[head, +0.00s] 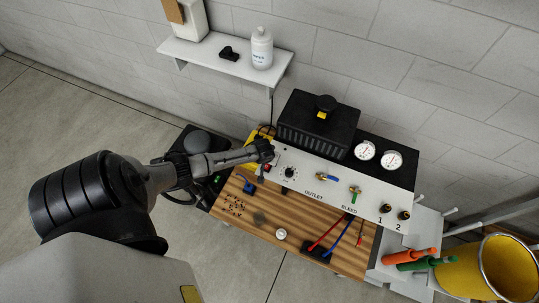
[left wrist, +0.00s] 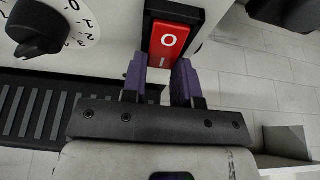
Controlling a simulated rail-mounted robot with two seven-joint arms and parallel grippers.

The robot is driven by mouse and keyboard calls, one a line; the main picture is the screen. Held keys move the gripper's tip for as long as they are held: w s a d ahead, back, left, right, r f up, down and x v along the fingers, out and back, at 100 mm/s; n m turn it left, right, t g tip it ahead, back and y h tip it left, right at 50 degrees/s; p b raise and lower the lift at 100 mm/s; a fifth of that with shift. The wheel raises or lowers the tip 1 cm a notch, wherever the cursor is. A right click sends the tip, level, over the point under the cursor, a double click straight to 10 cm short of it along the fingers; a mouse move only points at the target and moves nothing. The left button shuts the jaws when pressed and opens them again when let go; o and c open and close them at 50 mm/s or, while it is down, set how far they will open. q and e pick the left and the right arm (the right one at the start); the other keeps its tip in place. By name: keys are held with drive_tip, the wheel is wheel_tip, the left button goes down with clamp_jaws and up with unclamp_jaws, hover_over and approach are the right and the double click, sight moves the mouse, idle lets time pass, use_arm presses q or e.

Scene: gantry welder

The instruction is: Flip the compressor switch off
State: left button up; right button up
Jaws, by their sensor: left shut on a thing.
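The compressor switch (left wrist: 170,42) is a red rocker marked O and I in a black frame on the light panel. In the left wrist view the O end is farther from my gripper and the I end is nearer. My left gripper (left wrist: 160,82) has its two purple fingers on either side of the I end, shut on the switch. The finger tips' exact contact is hard to see. In the head view my left gripper (head: 268,156) is at the left end of the compressor panel (head: 315,182), mostly covering the switch. My right gripper is not in view.
A black dial knob (left wrist: 38,28) sits beside the switch. Below is a wooden bench (head: 265,215) with small parts. A yellow bucket (head: 475,270) stands right.

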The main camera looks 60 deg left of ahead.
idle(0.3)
use_arm(q)
drive_tip(key=o, duration=0.9)
drive_tip(key=shift+r, duration=0.1)
drive_tip(key=shift+s+r, duration=0.1)
drive_tip(key=shift+r, duration=0.2)
drive_tip(key=p+v, duration=0.1)
drive_tip(key=v, duration=1.2)
drive_tip(key=shift+s+d, duration=0.1)
drive_tip(key=shift+d, duration=0.05)
